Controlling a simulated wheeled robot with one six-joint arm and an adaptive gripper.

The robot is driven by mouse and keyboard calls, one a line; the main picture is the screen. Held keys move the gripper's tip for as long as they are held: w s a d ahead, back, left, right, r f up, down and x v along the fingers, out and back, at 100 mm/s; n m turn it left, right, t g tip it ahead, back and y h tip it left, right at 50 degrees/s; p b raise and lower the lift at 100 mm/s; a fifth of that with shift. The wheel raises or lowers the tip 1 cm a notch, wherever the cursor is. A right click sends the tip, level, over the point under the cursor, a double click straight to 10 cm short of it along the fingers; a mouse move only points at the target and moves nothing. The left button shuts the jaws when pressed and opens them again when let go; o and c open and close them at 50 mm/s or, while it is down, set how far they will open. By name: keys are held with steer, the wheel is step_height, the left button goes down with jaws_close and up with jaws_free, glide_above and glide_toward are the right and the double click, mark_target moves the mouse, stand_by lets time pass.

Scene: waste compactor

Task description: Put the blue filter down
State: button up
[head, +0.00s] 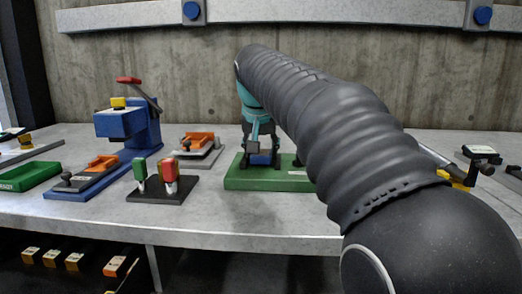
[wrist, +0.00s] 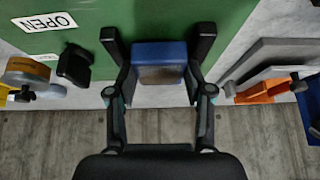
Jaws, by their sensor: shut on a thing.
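The blue filter (wrist: 158,52) is a small blue block with a brownish-grey face, held between the two dark fingers of my gripper (wrist: 158,42) in the wrist view. In the head view the blue filter (head: 261,159) shows low between the fingers of my gripper (head: 262,155), just over the green board (head: 235,180). I cannot tell whether the filter touches the board.
A blue press with a red handle (head: 128,125) stands on the grey bench (head: 240,222) to the left. A black stand with green and red stamps (head: 165,187) and a grey fixture with an orange part (head: 199,145) are nearer. My arm hides much of the bench's right side.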

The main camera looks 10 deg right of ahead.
steer(key=o, duration=1.2)
steer(key=shift+f, duration=0.5)
steer(key=shift+r, duration=0.1)
steer(key=shift+r, duration=0.2)
steer(key=v, duration=0.4)
steer(key=p+v, duration=0.1)
steer(key=v, duration=0.3)
steer(key=p+v, duration=0.1)
steer(key=v, duration=0.4)
steer(key=shift+w+r, duration=0.15)
steer(key=shift+w, duration=0.15)
